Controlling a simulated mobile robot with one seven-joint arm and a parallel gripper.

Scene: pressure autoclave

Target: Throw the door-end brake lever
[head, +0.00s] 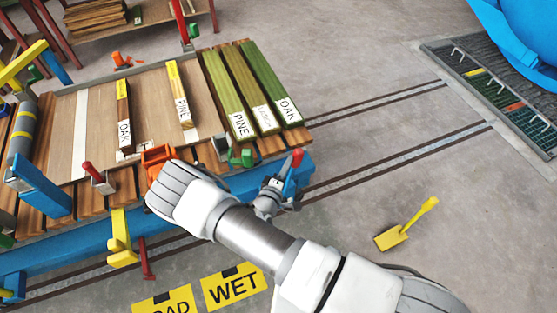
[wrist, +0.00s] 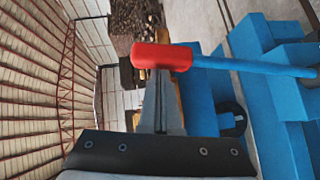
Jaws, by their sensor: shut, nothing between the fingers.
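A blue lever with a red grip (head: 297,157) stands at the near right corner of the blue trolley, in the head view. In the wrist view its red grip (wrist: 162,57) is large and close, with the blue rod (wrist: 240,66) running to the right. I take it for the door-end brake lever. My gripper (head: 277,184) is beside the lever, partly hidden by my arm. In the wrist view my gripper's fingers (wrist: 160,85) are shut and empty, their tips at the red grip. I cannot tell whether they touch it.
The trolley deck (head: 150,85) carries labelled boards. A small red-knobbed lever (head: 92,172), an orange bracket (head: 157,155) and yellow fittings (head: 121,235) line its near side. Floor rails run right towards a grated pit (head: 470,60). A yellow shovel (head: 405,225) lies on open floor.

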